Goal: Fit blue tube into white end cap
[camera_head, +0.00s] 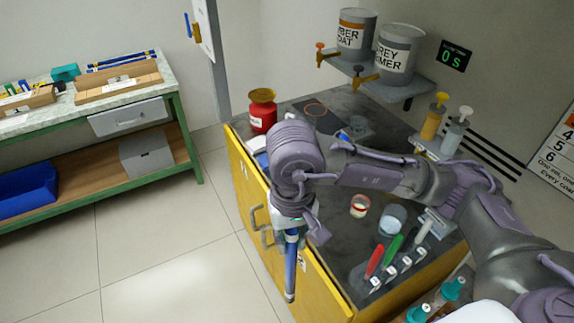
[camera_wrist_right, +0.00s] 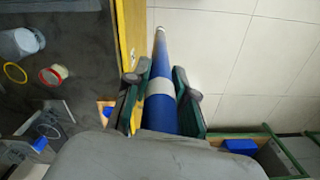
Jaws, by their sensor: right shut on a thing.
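The blue tube (camera_head: 290,268) hangs roughly upright below my right gripper (camera_head: 291,226), beyond the front edge of the yellow cabinet. In the right wrist view the blue tube (camera_wrist_right: 162,108) lies between both fingers of my right gripper (camera_wrist_right: 159,80), which is shut on it. It has a pale band along its length and a pale far tip. Several small white pieces (camera_head: 392,271) stand in a row near the front of the dark worktop; I cannot tell whether one is the white end cap. My left gripper is not in view.
The yellow cabinet's dark worktop (camera_head: 335,250) holds a red jar (camera_head: 262,110), a clear beaker (camera_head: 392,220), and red and green pen-like items. Two paint tanks (camera_head: 398,55) sit on a wall shelf. A green workbench (camera_head: 150,85) stands left; the floor between is clear.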

